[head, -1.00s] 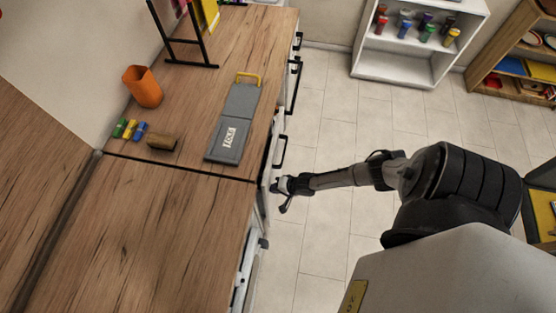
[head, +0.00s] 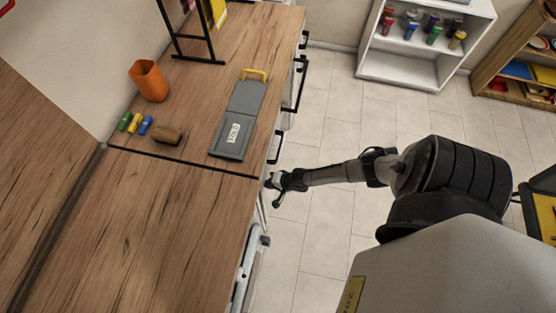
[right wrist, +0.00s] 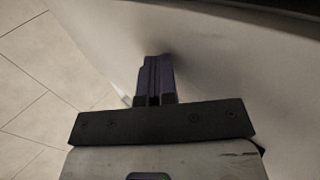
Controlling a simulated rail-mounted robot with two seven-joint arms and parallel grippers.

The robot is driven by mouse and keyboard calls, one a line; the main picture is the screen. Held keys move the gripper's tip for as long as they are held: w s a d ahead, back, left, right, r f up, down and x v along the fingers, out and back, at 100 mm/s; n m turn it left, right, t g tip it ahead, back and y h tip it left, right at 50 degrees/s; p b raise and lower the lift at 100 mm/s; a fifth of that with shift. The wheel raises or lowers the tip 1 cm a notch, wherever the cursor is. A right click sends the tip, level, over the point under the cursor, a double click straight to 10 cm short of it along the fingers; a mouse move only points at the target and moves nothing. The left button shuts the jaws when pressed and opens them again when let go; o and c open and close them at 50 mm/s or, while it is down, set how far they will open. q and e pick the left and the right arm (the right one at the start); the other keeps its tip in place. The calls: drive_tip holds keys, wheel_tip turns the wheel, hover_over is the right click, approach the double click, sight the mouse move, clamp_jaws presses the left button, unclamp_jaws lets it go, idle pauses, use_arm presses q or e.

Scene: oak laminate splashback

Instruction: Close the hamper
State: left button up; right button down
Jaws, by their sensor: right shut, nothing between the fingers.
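I take the hamper to be the pale front with a dark bar handle (head: 276,148) under the counter edge, but I cannot be sure; the counter top hides most of it. My right gripper (head: 275,182) is at the counter's front edge, beside this front. In the right wrist view my shut, empty fingers (right wrist: 156,80) point at a broad pale panel (right wrist: 235,75) and appear to be against it or very close; exact contact is hard to tell. My left gripper is not in view.
The wooden counter (head: 130,220) holds an orange cup (head: 148,81), a grey clipboard-like item (head: 239,120), a brown block (head: 167,135) and a black rack (head: 190,50). More handled fronts line its edge. Tiled floor (head: 330,120) is clear; a white shelf (head: 390,65) stands beyond.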

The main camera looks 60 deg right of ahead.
drive_tip(key=s+f+p+v, duration=0.1)
drive_tip(key=f+p+v, duration=0.1)
drive_tip(key=v, duration=1.1)
drive_tip(key=shift+s+d+p, duration=0.25)
drive_tip(key=shift+s+p, duration=0.15)
drive_tip(key=shift+p, duration=0.4)
